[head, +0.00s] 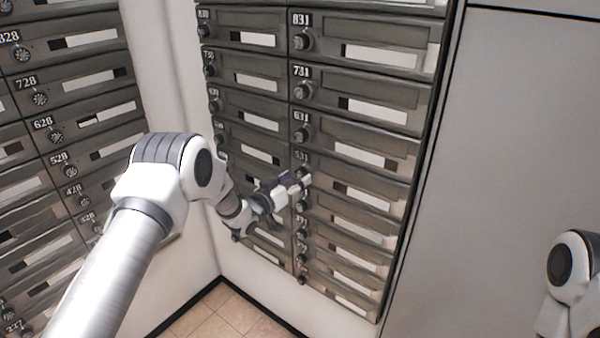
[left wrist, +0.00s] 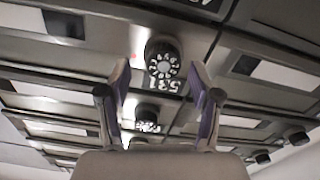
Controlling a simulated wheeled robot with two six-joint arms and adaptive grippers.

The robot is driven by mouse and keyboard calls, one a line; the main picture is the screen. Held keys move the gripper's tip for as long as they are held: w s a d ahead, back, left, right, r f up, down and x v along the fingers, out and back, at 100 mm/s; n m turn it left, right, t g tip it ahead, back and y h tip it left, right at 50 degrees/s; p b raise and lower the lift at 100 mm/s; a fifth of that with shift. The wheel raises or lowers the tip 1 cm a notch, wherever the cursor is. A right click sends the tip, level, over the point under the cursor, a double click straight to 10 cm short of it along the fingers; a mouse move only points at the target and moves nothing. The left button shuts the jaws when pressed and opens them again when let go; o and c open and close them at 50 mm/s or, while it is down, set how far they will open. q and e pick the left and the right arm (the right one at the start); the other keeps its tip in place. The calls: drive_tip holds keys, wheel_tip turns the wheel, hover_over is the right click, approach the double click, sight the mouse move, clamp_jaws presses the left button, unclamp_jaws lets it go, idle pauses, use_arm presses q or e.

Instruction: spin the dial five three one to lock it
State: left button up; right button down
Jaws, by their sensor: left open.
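The 531 mailbox dial (left wrist: 163,60) is a dark round knob with white digits in the left wrist view. Its "531" label appears upside down beneath it there. In the head view the 531 mailbox door (head: 362,183) is in the right column, and its dial is mostly hidden by my gripper. My left gripper (head: 302,181) is open, its fingers pointing at the mailbox front. In the left wrist view the left gripper (left wrist: 161,80) has a fingertip on either side below the dial; I cannot tell whether they touch it. My right gripper is out of view.
Similar dials sit close above and below, such as the 631 dial (head: 303,134) and the 731 dial (head: 302,90). Another mailbox bank (head: 70,110) stands at the left. A plain grey wall panel (head: 490,170) is at the right. Tiled floor (head: 225,312) shows below.

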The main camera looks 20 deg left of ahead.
use_arm(q)
drive_tip(key=shift+w+d, duration=0.3)
drive_tip(key=shift+w, duration=0.2)
drive_tip(key=shift+w+a, duration=0.1)
drive_tip(key=shift+w, duration=0.05)
drive_tip(key=shift+a, duration=0.35)
drive_tip(key=shift+d, duration=0.15)
drive_tip(key=c, duration=1.1)
drive_tip(key=shift+c, duration=0.2)
